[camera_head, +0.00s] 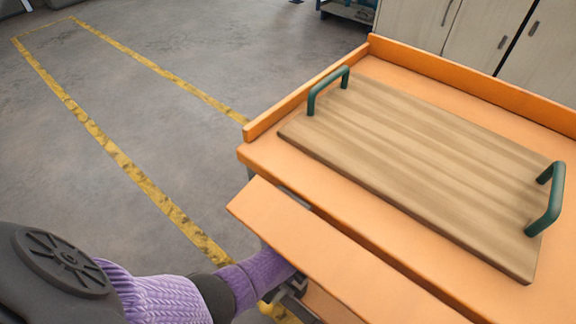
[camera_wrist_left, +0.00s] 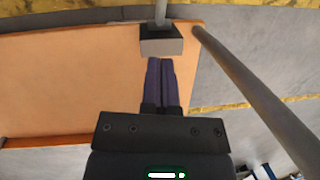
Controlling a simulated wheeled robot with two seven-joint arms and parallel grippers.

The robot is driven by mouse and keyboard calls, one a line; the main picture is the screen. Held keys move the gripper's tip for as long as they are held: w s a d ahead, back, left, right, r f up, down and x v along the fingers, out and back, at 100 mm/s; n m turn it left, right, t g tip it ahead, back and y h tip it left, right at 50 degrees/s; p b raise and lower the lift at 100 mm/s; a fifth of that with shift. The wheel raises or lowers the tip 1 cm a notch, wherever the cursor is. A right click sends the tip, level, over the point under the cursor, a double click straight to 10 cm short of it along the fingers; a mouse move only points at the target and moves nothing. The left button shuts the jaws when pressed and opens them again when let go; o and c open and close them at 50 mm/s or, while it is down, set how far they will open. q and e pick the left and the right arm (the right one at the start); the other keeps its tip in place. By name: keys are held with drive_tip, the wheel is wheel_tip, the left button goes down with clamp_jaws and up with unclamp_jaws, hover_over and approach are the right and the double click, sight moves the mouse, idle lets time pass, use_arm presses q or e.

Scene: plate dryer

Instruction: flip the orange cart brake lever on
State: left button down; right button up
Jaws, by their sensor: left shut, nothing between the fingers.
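The orange cart (camera_head: 290,165) stands at the right in the head view, with an orange panel (camera_head: 335,255) along its near side. My left arm, in a purple sleeve (camera_head: 165,297), reaches to beneath this panel, which hides most of the gripper there. In the left wrist view my left gripper (camera_wrist_left: 161,62) is shut and empty. Its fingertips are just below a grey and black block (camera_wrist_left: 161,42) on a metal rod, at the edge of an orange surface (camera_wrist_left: 70,80). I cannot tell whether they touch it, or whether this block belongs to the brake lever. My right gripper is out of view.
A wooden board (camera_head: 410,150) with green handles (camera_head: 328,88) lies on the cart top. A grey pole (camera_wrist_left: 255,95) runs close to the right of the gripper in the wrist view. Cabinets (camera_head: 480,35) stand behind the cart. The floor to the left, with yellow lines (camera_head: 110,150), is clear.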

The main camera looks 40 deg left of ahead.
use_arm(q)
drive_tip(key=b, duration=0.4)
approach(275, 302)
wheel_tip(275, 302, down, 3)
drive_tip(key=w, duration=0.2)
drive_tip(key=s+f, duration=0.1)
drive_tip(key=s+a+f+b, duration=0.1)
drive_tip(key=shift+s, duration=0.4)
drive_tip(key=shift+s+a+f, duration=0.1)
drive_tip(key=shift+s+a, duration=0.05)
drive_tip(key=shift+s, duration=0.15)
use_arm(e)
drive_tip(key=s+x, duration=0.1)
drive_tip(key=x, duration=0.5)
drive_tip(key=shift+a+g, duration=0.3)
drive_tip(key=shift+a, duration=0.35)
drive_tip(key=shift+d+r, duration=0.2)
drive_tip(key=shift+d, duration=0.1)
use_arm(q)
drive_tip(key=shift+s+f+t+p, duration=0.35)
drive_tip(key=shift+s+t+p, duration=0.25)
drive_tip(key=shift+s+t, duration=0.3)
drive_tip(key=s+f+t+b, duration=0.1)
drive_tip(key=s+f+t, duration=0.1)
drive_tip(key=f, duration=0.5)
drive_tip(key=shift+s+a+t+b, duration=0.2)
drive_tip(key=shift+s+t+b, duration=0.15)
drive_tip(key=shift+s, duration=0.55)
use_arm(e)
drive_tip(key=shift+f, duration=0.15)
